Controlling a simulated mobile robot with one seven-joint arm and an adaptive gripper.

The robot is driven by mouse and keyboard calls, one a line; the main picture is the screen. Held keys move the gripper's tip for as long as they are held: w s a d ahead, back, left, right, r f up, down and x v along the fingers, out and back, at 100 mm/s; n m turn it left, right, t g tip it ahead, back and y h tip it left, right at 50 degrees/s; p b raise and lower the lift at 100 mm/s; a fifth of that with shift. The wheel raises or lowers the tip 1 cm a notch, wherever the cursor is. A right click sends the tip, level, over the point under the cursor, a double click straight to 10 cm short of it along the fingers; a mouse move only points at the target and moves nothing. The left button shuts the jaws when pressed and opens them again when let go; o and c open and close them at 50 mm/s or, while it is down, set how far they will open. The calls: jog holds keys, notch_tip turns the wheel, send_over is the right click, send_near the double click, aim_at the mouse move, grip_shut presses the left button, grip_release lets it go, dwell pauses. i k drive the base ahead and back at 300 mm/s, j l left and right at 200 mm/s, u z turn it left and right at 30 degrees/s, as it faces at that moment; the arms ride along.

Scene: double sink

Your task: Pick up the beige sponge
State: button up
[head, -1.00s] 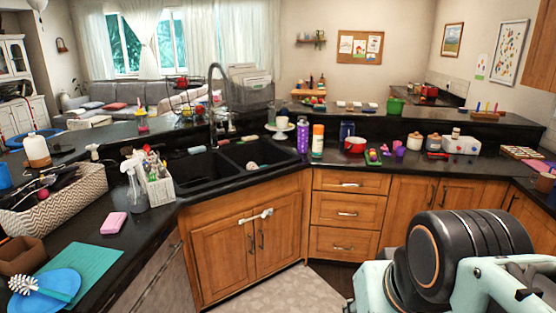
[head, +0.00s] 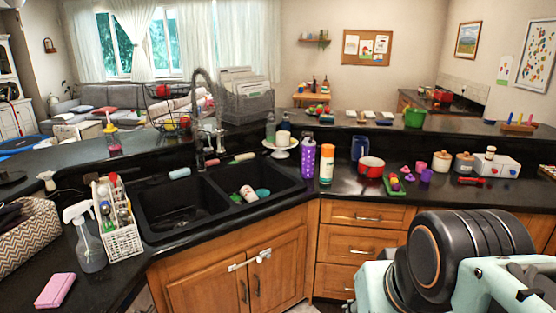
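A small pale block that looks like the beige sponge (head: 245,157) lies on the dark ledge behind the right basin of the double sink (head: 152,238). It is small in the head view, and its exact colour is hard to tell. A blue-grey sponge (head: 179,173) and a small reddish one (head: 212,162) lie along the same ledge to its left. A pink sponge (head: 55,290) lies on the counter at the lower left. My arm fills the lower right, well away from the sponges. My gripper is out of view.
A faucet (head: 205,110) rises behind the sink. A cake stand (head: 281,145), a purple bottle (head: 307,158) and an orange-capped bottle (head: 327,164) stand right of the pale sponge. Dishes (head: 249,194) lie in the right basin. A utensil caddy (head: 121,236) and spray bottle (head: 86,240) stand at left.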

aim_at(248, 155)
jog(key=i, duration=2.4)
